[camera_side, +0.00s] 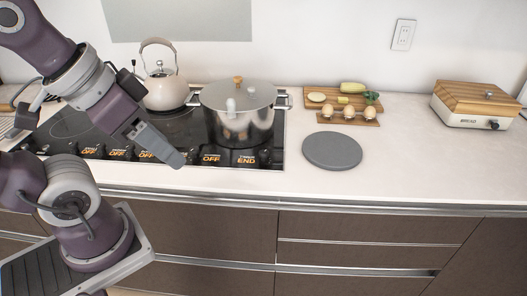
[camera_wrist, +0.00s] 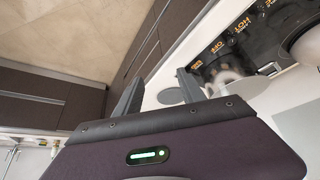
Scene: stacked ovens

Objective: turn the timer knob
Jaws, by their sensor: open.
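The timer knob (camera_side: 245,158) is the rightmost black control on the front of the cooktop (camera_side: 115,135) in the side view, with an orange "END" label over it. Several other knobs to its left carry orange "OFF" labels, one of them this knob (camera_side: 210,156). My gripper (camera_side: 178,160) is above the cooktop's front edge, left of the timer knob and apart from it. In the wrist view my gripper (camera_wrist: 160,88) shows two separated fingers with nothing held. Orange labels (camera_wrist: 218,46) show at upper right there; I cannot tell which belongs to the timer.
A steel pot (camera_side: 238,125) stands on the cooktop right behind the timer knob. A kettle (camera_side: 165,88) stands behind my gripper. A grey round mat (camera_side: 332,150), a board with eggs (camera_side: 347,118) and a wooden-lidded appliance (camera_side: 474,105) are to the right. The front counter is clear.

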